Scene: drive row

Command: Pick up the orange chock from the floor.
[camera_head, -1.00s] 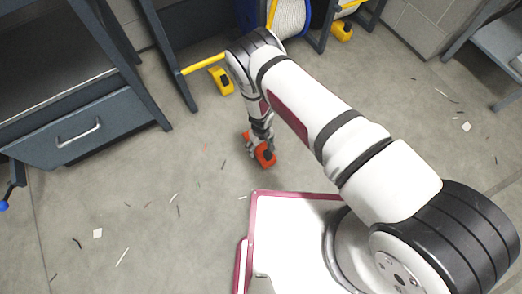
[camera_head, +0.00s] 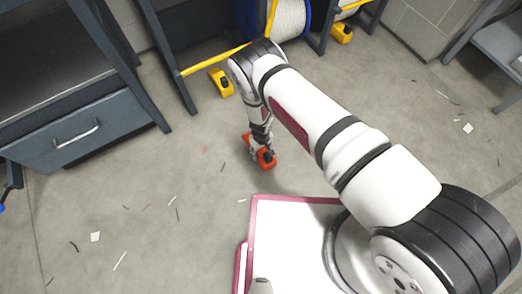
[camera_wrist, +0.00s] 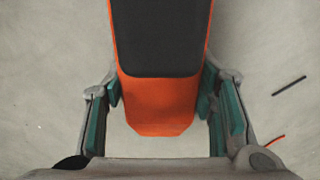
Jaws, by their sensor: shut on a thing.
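The orange chock (camera_head: 268,162) has a dark top pad and is at floor level or close to it, in front of my base in the head view. In the wrist view the chock (camera_wrist: 158,107) lies between the green-lined fingers of my gripper (camera_wrist: 160,100). The fingers are shut on its two sides. In the head view my gripper (camera_head: 262,150) points down over the chock and hides part of it. I cannot tell whether the chock touches the floor.
Two yellow chocks (camera_head: 221,83) (camera_head: 342,33) stand by the rack with cable reels (camera_head: 285,18) at the back. A dark workbench with a drawer (camera_head: 78,138) is on the left. Small scraps litter the floor. Open floor (camera_head: 150,225) lies at front left.

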